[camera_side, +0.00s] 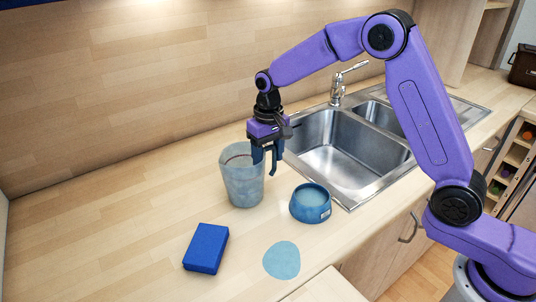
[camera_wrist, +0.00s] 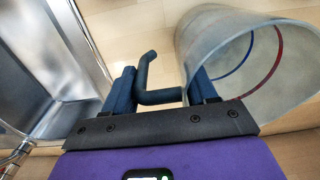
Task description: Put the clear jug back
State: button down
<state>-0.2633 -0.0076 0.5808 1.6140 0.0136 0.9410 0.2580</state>
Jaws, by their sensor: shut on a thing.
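The clear jug (camera_side: 242,182) is a cloudy, see-through vessel, upright at the middle of the counter, left of the sink. I cannot tell whether its base touches the counter. In the wrist view the jug (camera_wrist: 255,62) shows its open mouth, with a blue and a red line around its wall. Its dark blue handle (camera_wrist: 148,72) lies between my fingers. My gripper (camera_side: 268,163) points down at the jug's right side; in the wrist view my gripper (camera_wrist: 163,92) is shut on the handle. A flat pale blue round patch (camera_side: 282,260) lies bare on the counter near the front.
A blue bowl (camera_side: 310,204) stands right of the jug, close to the sink (camera_side: 345,150) with its tap (camera_side: 338,90). A blue block (camera_side: 206,248) lies in front and to the left. The counter's left and back are clear.

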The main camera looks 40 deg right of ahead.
jog(key=shift+f, duration=0.15)
jog(key=shift+c, duration=1.7)
grip_release()
notch_tip(320, 180, up, 12)
jog(key=shift+r, duration=0.2)
jog(key=s+d+f+n, duration=0.2)
jog(key=s+d+n, duration=0.1)
jog(key=s, duration=0.9)
jog(key=s+d+f+n, duration=0.2)
jog(key=s+n, duration=0.3)
jog(key=s, duration=0.7)
jog(key=s+d+f+n, duration=0.2)
jog(key=s+d+n, duration=0.2)
jog(key=s, duration=0.8)
jog(key=shift+s+d+f+n, duration=0.25)
jog(key=shift+s+n, duration=0.05)
jog(key=shift+s, duration=0.05)
